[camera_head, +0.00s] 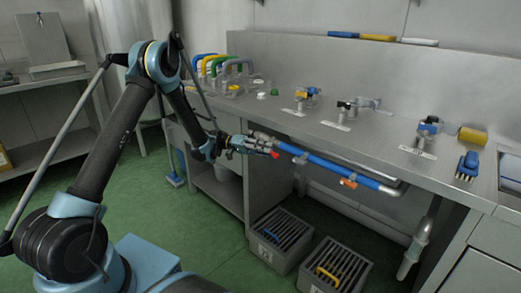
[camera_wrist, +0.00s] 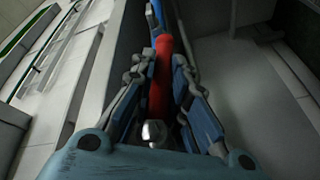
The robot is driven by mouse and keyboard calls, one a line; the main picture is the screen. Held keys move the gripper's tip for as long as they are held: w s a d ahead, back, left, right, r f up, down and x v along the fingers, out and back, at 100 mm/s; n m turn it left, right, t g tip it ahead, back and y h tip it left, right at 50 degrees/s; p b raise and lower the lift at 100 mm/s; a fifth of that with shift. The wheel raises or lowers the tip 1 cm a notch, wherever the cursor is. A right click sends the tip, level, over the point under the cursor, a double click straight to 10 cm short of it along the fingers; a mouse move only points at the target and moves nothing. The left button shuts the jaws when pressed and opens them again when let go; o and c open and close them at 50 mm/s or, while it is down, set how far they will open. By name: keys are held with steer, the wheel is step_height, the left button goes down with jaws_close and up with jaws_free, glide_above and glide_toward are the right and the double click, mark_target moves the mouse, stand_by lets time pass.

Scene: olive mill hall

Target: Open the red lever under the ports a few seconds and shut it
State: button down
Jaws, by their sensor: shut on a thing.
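The red lever (camera_head: 275,154) sits at the left end of a blue pipe (camera_head: 320,162) below the counter's front edge. In the wrist view the red lever (camera_wrist: 162,80) runs lengthwise between my fingers, with a silver nut (camera_wrist: 154,131) at its near end and blue pipe (camera_wrist: 153,20) beyond. My gripper (camera_head: 267,149) is shut on the lever; it also shows in the wrist view (camera_wrist: 161,72). Whether the lever stands open or shut I cannot tell. Ports with blue and dark fittings (camera_head: 428,129) stand on the counter above.
An orange handle (camera_head: 348,183) sits further right on the pipe. The steel counter (camera_head: 375,133) overhangs the pipe. Two slotted grey crates (camera_head: 277,262) stand on the floor below. Several coloured handles (camera_head: 215,66) and a blue brush (camera_head: 467,166) are on the counter.

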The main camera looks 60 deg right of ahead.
steer(key=c, duration=1.6)
jaws_free()
steer(key=shift+o, duration=0.2)
steer(key=w, duration=1.2)
steer(key=shift+a+f, duration=0.15)
steer(key=shift+f, duration=0.15)
steer(key=shift+w, duration=0.1)
